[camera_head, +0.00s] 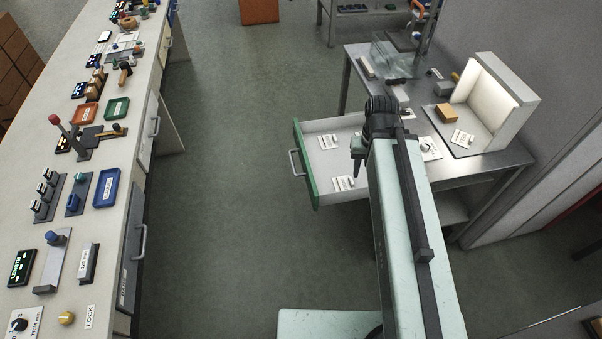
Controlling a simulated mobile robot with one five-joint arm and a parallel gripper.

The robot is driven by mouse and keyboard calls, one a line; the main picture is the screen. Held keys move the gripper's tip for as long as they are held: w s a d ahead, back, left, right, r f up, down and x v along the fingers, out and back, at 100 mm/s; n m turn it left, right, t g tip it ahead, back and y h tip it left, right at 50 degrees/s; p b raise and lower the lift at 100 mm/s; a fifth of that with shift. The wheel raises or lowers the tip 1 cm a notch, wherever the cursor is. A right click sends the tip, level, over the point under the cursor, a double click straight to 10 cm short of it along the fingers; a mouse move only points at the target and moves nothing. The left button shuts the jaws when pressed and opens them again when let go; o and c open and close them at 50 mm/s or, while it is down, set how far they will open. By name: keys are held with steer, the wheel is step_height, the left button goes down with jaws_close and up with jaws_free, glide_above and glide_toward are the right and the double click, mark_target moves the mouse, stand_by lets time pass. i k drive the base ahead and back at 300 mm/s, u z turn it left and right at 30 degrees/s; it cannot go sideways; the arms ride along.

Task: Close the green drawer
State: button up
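The green drawer (310,179) is pulled out from the metal table on the right. Its green front faces left and carries a grey bar handle (295,163). Small white labelled items (328,142) lie inside on its pale floor. My arm reaches up from the bottom of the view and passes over the drawer's right part, hiding some of it. My gripper (357,168) hangs at the arm's far end, over the drawer's inside, to the right of the green front. Its fingers are small and dark, and I cannot tell whether they are open.
The metal table (480,168) holds a white lightbox (497,95), an orange block (446,112) and other small items. A long bench (110,175) with trays and controls runs along the left. The green floor (220,190) between bench and drawer is clear.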

mark_target(319, 166)
steer(key=u, duration=0.5)
steer(key=i, duration=1)
steer(key=u, duration=0.2)
steer(key=k, duration=1.35)
steer(key=u, duration=1.1)
steer(key=i, duration=1)
steer(key=z, duration=0.15)
